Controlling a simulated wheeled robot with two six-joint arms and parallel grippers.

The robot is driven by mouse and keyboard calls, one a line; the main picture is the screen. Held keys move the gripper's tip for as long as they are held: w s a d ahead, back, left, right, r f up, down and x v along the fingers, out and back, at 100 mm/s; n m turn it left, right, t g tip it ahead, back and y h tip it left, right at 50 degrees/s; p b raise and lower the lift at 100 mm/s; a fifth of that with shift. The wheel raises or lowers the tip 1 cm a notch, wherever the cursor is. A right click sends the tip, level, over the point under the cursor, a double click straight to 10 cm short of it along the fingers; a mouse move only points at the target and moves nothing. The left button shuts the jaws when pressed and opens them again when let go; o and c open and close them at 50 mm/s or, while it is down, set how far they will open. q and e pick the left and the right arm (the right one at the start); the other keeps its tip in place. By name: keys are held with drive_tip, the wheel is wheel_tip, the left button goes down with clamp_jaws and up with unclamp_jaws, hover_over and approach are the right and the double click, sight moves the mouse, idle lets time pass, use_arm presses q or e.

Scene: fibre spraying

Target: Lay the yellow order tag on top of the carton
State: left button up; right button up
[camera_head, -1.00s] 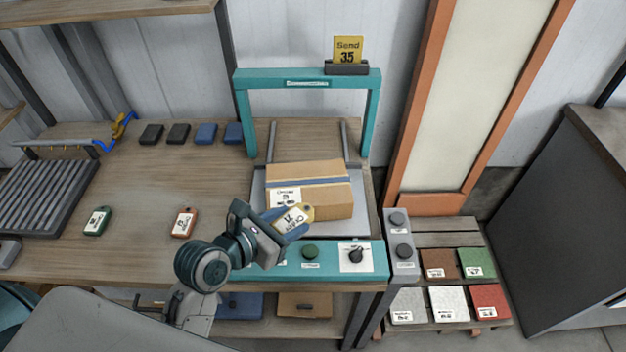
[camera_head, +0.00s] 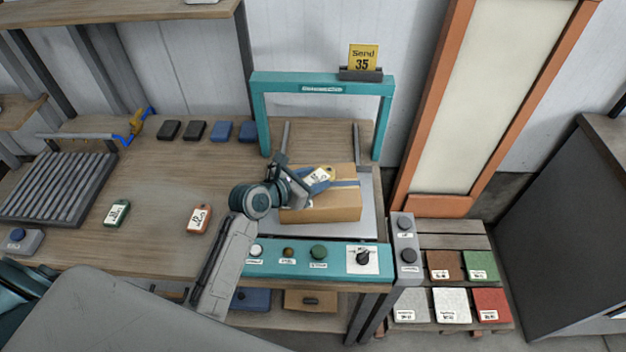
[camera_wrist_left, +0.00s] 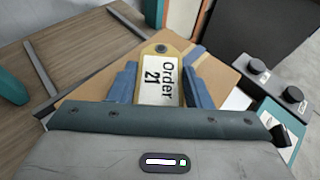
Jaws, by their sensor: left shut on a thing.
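The yellow order tag (camera_head: 322,177) carries a white label; in the left wrist view the tag (camera_wrist_left: 161,75) reads "Order 21". My left gripper (camera_head: 318,183) is shut on it, with the blue fingers on either side in the left wrist view (camera_wrist_left: 162,88). The carton (camera_head: 338,205) is brown with a blue stripe and sits on the grey plate under the teal frame. The tag is over the carton's top; I cannot tell whether it touches. The gripper hides the carton's left part. The carton (camera_wrist_left: 110,85) also shows behind the fingers in the wrist view. My right gripper is not seen.
The teal frame (camera_head: 259,115) stands behind the carton, with a "Send 35" sign (camera_head: 363,58) on top. A teal button panel (camera_head: 335,260) is in front. A green tag (camera_head: 117,213) and a red tag (camera_head: 199,219) lie on the bench at left.

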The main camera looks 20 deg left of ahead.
use_arm(q)
drive_tip(key=shift+f, duration=0.7)
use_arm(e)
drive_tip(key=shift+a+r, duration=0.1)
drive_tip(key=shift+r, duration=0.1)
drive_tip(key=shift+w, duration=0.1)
use_arm(q)
drive_tip(key=o, duration=1)
drive_tip(key=shift+f, duration=0.15)
drive_tip(key=shift+c, duration=0.2)
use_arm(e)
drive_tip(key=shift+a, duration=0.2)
use_arm(q)
drive_tip(key=b+v, duration=0.1)
drive_tip(key=v, duration=0.9)
drive_tip(key=shift+s+a, duration=0.1)
drive_tip(key=shift+s, duration=0.05)
drive_tip(key=shift+v, duration=0.9)
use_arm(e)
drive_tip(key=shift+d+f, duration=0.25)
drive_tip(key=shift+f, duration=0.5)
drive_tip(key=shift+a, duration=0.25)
